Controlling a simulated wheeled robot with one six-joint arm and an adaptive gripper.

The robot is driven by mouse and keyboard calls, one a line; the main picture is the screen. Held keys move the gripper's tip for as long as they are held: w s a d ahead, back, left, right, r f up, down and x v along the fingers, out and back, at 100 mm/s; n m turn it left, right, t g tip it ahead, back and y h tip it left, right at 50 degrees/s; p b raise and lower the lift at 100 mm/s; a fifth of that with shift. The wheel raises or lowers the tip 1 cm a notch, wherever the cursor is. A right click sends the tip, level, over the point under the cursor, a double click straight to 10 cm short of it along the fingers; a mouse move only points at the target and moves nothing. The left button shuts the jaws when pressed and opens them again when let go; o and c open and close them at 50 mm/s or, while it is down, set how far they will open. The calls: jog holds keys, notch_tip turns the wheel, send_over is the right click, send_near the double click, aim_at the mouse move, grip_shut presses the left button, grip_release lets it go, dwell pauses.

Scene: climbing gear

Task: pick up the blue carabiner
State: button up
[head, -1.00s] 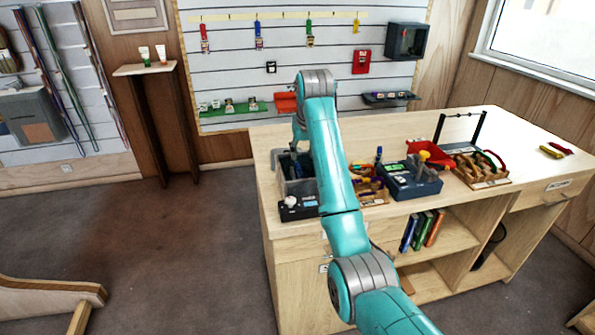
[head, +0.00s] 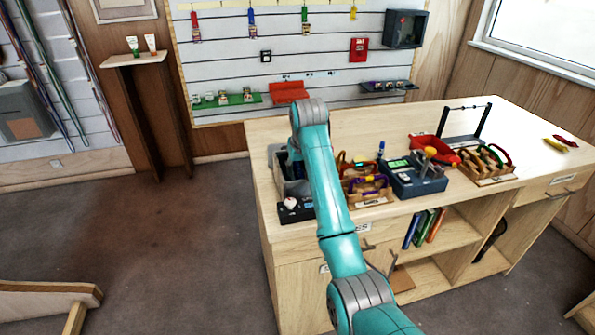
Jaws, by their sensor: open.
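My arm reaches over the left end of the wooden workbench. My gripper (head: 295,165) points down at the open grey bin (head: 276,160), mostly hidden behind my own arm; it is open. Its fingertips and the bin's contents cannot be made out clearly. I cannot pick out a blue carabiner for certain. A small upright blue item (head: 381,149) stands behind the dark blue box, too small to identify. A wooden tray (head: 372,200) right of my arm holds purple and other coloured gear.
The workbench (head: 340,125) also carries a dark blue box (head: 415,182), a red tray (head: 428,146), a wooden rack (head: 485,170) and a black bar stand (head: 465,125). A black device (head: 292,211) sits before the bin. The bench's back left is clear.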

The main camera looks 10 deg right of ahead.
aim_at(299, 166)
grip_shut()
notch_tip(299, 166, up, 10)
jog(key=shift+r, duration=0.1)
dwell(0.5)
jog(key=c, duration=0.7)
grip_release()
grip_shut()
jog(key=shift+s, duration=0.1)
